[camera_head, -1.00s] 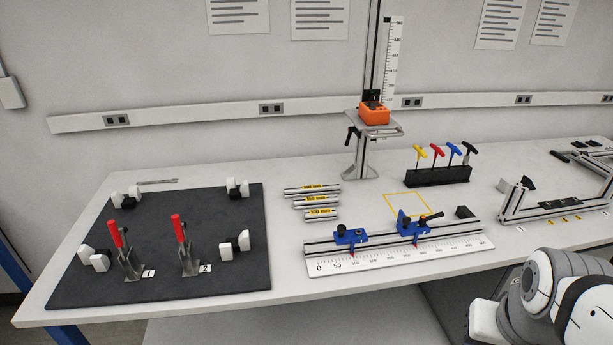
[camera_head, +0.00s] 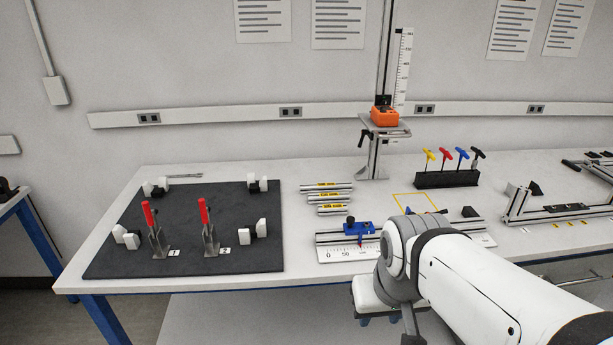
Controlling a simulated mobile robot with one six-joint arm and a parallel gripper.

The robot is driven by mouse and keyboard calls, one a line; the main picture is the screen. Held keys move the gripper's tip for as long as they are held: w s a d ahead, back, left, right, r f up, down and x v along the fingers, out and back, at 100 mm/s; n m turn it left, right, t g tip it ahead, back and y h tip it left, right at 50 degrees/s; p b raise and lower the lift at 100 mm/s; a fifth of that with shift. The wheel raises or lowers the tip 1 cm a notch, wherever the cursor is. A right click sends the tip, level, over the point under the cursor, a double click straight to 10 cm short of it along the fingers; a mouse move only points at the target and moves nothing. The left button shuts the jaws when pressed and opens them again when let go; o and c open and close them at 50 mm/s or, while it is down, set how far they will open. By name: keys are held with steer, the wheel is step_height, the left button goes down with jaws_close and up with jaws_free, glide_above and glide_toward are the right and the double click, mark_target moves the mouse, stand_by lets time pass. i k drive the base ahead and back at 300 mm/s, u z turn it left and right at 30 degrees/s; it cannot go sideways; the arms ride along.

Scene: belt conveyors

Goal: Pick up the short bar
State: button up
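Three silver bars with yellow labels lie side by side on the white table, left of the yellow outlined square. The short bar (camera_head: 332,209) is the nearest of the three. The middle bar (camera_head: 327,198) and the longest bar (camera_head: 326,187) lie behind it. My arm's white and grey end is in front of the table's front edge, to the right of and nearer than the bars. My gripper (camera_head: 379,319) points down there, apart from the bars. Its fingers are small and partly hidden, so their opening is unclear.
A ruler rail (camera_head: 338,254) with a blue slider (camera_head: 358,229) lies between the bars and my arm, which hides much of it. A dark mat (camera_head: 190,263) with red-handled clamps is to the left. A stand with an orange box (camera_head: 384,117) is behind.

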mark_target(339, 186)
steer(key=z, duration=0.05)
steer(key=i, duration=1)
steer(key=u, duration=0.05)
